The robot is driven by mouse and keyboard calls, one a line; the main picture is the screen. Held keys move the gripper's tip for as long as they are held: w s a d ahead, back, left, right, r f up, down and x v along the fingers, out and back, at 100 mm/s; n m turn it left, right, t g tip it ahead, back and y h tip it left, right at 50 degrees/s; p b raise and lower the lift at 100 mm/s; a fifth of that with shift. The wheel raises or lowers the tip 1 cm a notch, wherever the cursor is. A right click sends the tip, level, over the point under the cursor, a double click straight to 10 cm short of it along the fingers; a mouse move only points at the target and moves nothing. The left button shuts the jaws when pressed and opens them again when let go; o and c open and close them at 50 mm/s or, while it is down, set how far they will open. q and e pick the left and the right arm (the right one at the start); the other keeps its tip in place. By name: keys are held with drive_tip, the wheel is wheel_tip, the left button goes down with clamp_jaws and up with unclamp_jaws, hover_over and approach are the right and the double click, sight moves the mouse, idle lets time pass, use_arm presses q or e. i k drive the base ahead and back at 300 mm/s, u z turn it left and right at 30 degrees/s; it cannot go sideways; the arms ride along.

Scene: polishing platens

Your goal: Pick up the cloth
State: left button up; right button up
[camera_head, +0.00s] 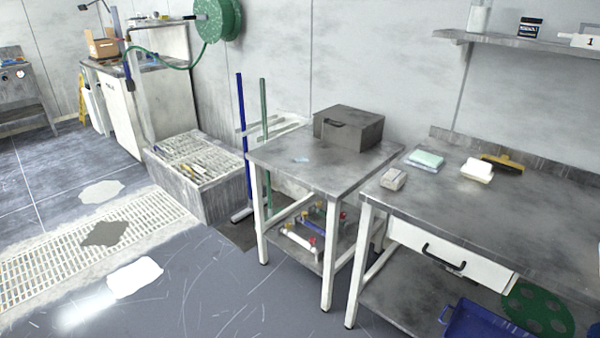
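A folded pale green-blue cloth (426,159) lies flat near the back left of the right-hand steel table (540,225). It seems to be a small stack with layered edges. A white folded stack or block (477,169), perhaps also cloth, lies to its right. A small pale blue scrap (300,160) lies on the left-hand steel table (290,172); I cannot tell what it is. Neither of my grippers is in view.
A beige block (393,179) lies near the right table's left edge, and a yellow-handled brush (502,163) lies at its back. A grey box (348,128) stands on the left table. A drawer (450,255) and blue crate (485,318) are below. The right table's front is clear.

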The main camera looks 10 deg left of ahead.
sight(394, 179)
drive_tip(key=u, duration=0.95)
drive_tip(key=i, duration=3.05)
drive_tip(key=z, duration=3.95)
